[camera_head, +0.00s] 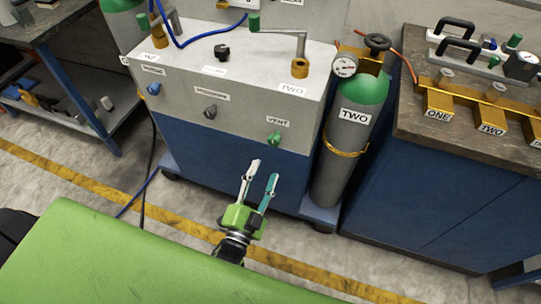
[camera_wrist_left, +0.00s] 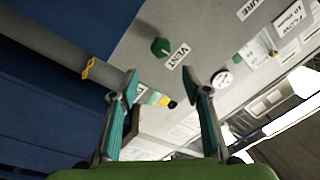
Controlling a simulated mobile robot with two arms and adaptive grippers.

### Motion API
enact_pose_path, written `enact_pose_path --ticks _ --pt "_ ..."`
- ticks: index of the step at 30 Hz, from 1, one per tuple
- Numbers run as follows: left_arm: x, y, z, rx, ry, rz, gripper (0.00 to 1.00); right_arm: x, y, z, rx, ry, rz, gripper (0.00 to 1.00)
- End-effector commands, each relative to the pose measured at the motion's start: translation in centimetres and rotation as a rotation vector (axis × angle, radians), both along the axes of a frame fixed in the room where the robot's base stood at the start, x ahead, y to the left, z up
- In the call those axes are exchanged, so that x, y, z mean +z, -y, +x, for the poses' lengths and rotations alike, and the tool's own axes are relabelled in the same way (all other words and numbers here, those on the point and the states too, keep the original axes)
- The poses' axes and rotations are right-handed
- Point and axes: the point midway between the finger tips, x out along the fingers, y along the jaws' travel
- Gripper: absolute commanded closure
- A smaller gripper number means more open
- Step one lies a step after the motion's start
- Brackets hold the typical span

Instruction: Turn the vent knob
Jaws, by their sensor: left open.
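The vent knob (camera_head: 274,138) is a small green knob on the front face of the grey and blue cabinet, just below the VENT label (camera_head: 278,122). My left gripper (camera_head: 262,172) is open and empty, a little below and in front of the knob in the head view. In the left wrist view the green vent knob (camera_wrist_left: 160,47) lies beyond and above the gap between the open fingers (camera_wrist_left: 160,82). The fingers are apart from the knob. My right gripper does not show in either view.
The cabinet front also carries a blue knob (camera_head: 153,89) and a dark knob (camera_head: 210,111). A grey and green cylinder (camera_head: 341,150) labelled TWO stands right of the cabinet. A workbench (camera_head: 430,150) is at the right. The floor in front of the cabinet is open.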

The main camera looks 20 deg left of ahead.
Motion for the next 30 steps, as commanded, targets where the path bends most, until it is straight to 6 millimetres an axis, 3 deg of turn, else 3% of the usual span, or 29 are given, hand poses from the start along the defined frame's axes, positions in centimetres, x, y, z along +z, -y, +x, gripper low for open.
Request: enact_pose_path --ticks 1,5,13,21,30 --pt "-1.6 0.1 0.0 -0.005 0.021 -0.076 0.57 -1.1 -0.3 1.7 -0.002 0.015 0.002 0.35" --pt "-2.2 0.5 -0.1 -0.022 0.075 -0.295 0.57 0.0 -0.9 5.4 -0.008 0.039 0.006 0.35" --pt "-3.6 0.8 -0.5 -0.082 0.184 -0.749 0.57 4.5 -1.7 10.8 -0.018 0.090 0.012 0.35" --pt "-4.4 0.8 -1.1 -0.149 0.265 -1.096 0.57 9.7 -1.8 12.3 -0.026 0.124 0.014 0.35" --pt "-3.7 0.7 -0.2 -0.169 0.287 -1.182 0.57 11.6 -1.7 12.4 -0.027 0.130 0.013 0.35"
